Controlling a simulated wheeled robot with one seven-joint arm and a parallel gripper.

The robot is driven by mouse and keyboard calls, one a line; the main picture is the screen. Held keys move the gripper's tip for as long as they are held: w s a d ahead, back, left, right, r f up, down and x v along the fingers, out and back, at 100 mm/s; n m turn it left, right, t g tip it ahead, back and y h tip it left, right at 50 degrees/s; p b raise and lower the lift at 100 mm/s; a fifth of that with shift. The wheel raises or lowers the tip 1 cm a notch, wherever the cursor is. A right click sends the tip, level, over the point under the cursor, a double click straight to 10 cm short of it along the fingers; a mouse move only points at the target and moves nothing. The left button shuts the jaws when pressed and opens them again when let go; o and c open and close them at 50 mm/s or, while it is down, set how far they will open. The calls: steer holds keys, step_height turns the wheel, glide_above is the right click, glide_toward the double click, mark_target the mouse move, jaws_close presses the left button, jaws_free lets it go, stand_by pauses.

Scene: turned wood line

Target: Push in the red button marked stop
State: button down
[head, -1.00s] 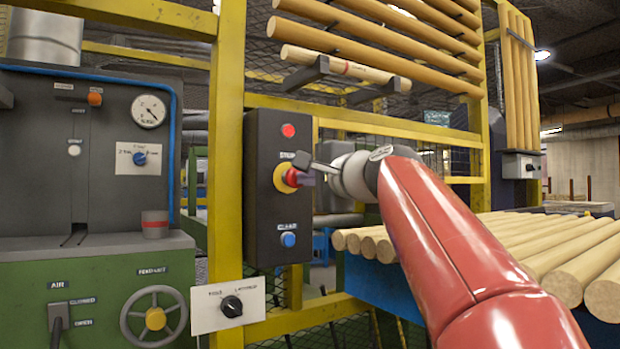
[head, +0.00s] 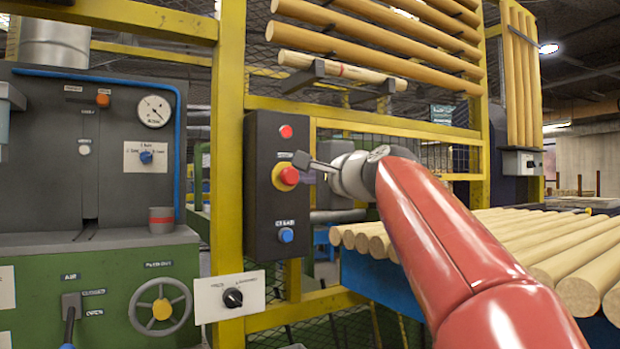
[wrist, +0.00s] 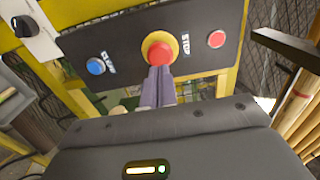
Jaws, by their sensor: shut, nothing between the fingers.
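The red stop button (head: 289,175) sits in a yellow ring on a dark control box (head: 262,215), between a smaller red light or button (head: 286,132) above and a blue button (head: 286,235) below. My gripper (head: 305,177) is shut and empty, just right of and in front of the stop button. In the wrist view, the closed fingertips (wrist: 159,70) point at the red button (wrist: 159,53) and overlap its near edge. I cannot tell whether they touch it. The button's inward travel cannot be judged.
The box hangs on a yellow post (head: 228,150) of a mesh fence. Wooden rods (head: 530,245) lie on a blue rack at right. More rods (head: 370,45) are stacked above. A green machine with a handwheel (head: 160,309) stands at left.

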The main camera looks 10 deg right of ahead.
steer(key=b+v, duration=0.2)
steer(key=v, duration=0.8)
steer(key=s+a+f+n+g+h, duration=0.1)
steer(key=s+a+f+n+g, duration=0.15)
steer(key=f, duration=0.85)
steer(key=s+a+f+n+g+h, duration=0.1)
steer(key=s+f+n+g, duration=0.25)
steer(key=f, duration=0.85)
steer(key=s+f+n+g+h, duration=0.1)
steer(key=s+f+n+g, duration=0.1)
steer(key=s+f, duration=0.3)
steer(key=s+f+n+g+h, duration=0.1)
steer(key=s+f+n, duration=0.2)
steer(key=f, duration=0.8)
steer(key=s+f+n+g+h, duration=0.1)
steer(key=s+f+n+g, duration=0.1)
steer(key=s+f, duration=0.5)
step_height(320, 180, down, 2)
steer(key=shift+d+f+n+g+h, duration=0.1)
steer(key=shift+d+n+g+h, duration=0.25)
steer(key=shift+n, duration=0.35)
